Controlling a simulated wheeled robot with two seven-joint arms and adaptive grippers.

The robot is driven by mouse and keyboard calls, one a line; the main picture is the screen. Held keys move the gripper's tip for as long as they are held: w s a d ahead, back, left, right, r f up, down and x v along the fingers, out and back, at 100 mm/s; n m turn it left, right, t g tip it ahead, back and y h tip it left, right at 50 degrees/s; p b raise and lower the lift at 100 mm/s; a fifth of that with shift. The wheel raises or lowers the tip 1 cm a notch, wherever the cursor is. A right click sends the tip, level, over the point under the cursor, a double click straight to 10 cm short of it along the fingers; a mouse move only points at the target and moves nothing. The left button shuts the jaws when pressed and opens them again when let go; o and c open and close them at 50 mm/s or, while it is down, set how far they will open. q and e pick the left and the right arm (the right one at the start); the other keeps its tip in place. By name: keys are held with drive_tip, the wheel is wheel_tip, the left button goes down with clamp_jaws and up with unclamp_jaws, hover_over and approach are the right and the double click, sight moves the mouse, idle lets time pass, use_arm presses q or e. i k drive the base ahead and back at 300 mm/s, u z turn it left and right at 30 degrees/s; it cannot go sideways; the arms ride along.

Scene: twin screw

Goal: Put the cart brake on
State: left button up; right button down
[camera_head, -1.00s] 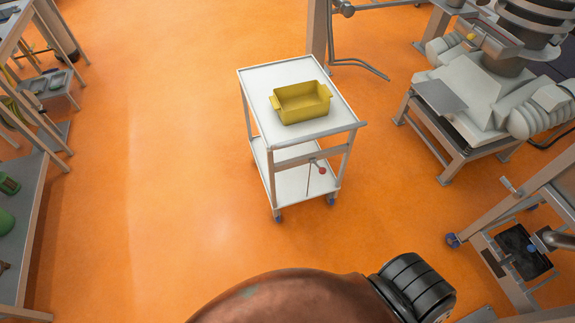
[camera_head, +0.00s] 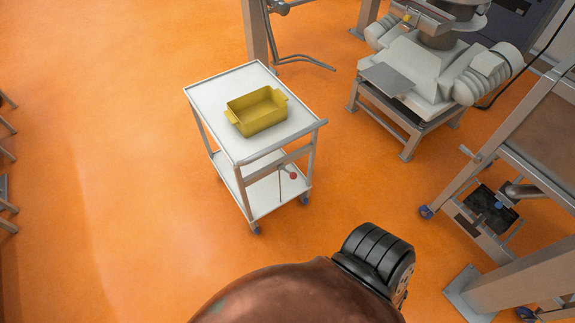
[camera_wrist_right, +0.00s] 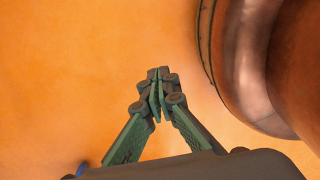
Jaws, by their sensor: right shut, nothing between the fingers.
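The white two-shelf cart (camera_head: 208,93) stands on the orange floor ahead of me, a little left of the middle in the head view. A brake lever with a red knob (camera_head: 293,176) sticks out below its top shelf on the near side. My right gripper (camera_wrist_right: 158,88) shows in the right wrist view, its green fingers together with nothing between them. It is over bare floor, apart from the cart, which that view does not clearly show. My left gripper is not in view.
A yellow bin (camera_head: 258,112) sits on the cart's top shelf. A grey machine (camera_head: 425,70) stands at the back right, and a metal frame (camera_head: 540,145) stands at the right. The floor left of the cart and between it and me is clear.

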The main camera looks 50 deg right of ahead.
sight(293, 175)
drive_tip(key=i, duration=0.9)
drive_tip(key=z, duration=2.4)
